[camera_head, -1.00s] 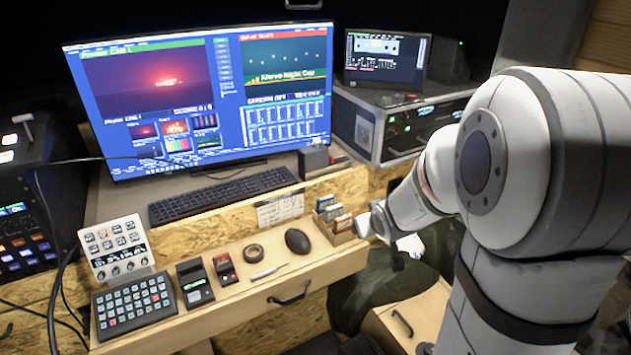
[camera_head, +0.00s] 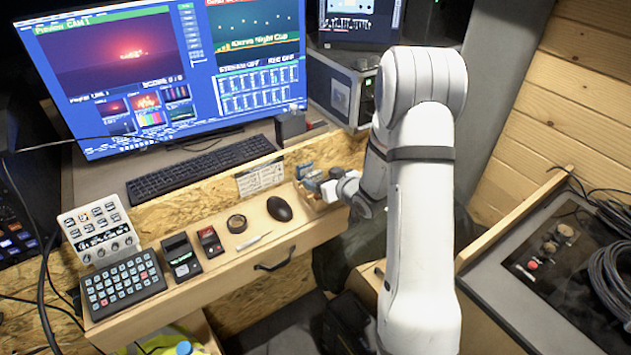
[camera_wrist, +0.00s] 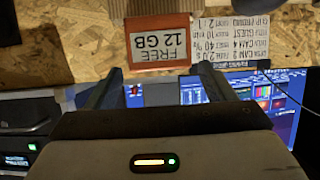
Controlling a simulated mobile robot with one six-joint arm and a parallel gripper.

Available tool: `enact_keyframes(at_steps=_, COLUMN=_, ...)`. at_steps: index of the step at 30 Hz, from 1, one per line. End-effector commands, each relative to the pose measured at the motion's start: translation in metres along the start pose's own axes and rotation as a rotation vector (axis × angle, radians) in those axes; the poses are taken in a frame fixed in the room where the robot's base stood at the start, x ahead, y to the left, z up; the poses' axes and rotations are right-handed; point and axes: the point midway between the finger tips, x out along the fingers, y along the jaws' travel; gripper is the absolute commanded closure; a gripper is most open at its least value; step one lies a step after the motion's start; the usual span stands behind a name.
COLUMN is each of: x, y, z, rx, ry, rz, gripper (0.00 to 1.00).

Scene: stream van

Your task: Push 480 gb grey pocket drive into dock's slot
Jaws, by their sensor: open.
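My gripper (camera_head: 325,187) is open at the small wooden box (camera_head: 318,203) on the right end of the desk shelf. In the wrist view its two fingers (camera_wrist: 160,78) stand apart, with an orange-edged drive (camera_wrist: 159,42) ahead of the gap. The grey 480 GB drive cannot be told apart in either view. A black device with a small green screen (camera_head: 182,258) stands on the shelf, and a smaller red-and-black one (camera_head: 210,241) is beside it; which is the dock is unclear.
A mouse (camera_head: 279,208), tape roll (camera_head: 236,223) and white pen (camera_head: 254,240) lie between the devices and the box. A button pad (camera_head: 123,287) is at the left. The keyboard (camera_head: 200,168) and monitor (camera_head: 165,75) stand behind.

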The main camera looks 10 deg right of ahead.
Motion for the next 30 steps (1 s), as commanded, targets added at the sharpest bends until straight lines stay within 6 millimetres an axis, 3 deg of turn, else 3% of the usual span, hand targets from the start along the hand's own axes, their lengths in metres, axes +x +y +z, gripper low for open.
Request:
enact_keyframes(at_steps=6, x=0.027, y=-0.002, z=-0.002, rx=-0.001, ry=-0.001, rz=-0.003, gripper=0.24)
enact_keyframes(at_steps=14, x=0.030, y=-0.003, z=-0.002, rx=-0.002, ry=0.000, rz=-0.002, gripper=0.24)
enact_keyframes(at_steps=30, x=0.030, y=-0.003, z=-0.002, rx=-0.002, ry=0.000, rz=-0.003, gripper=0.67)
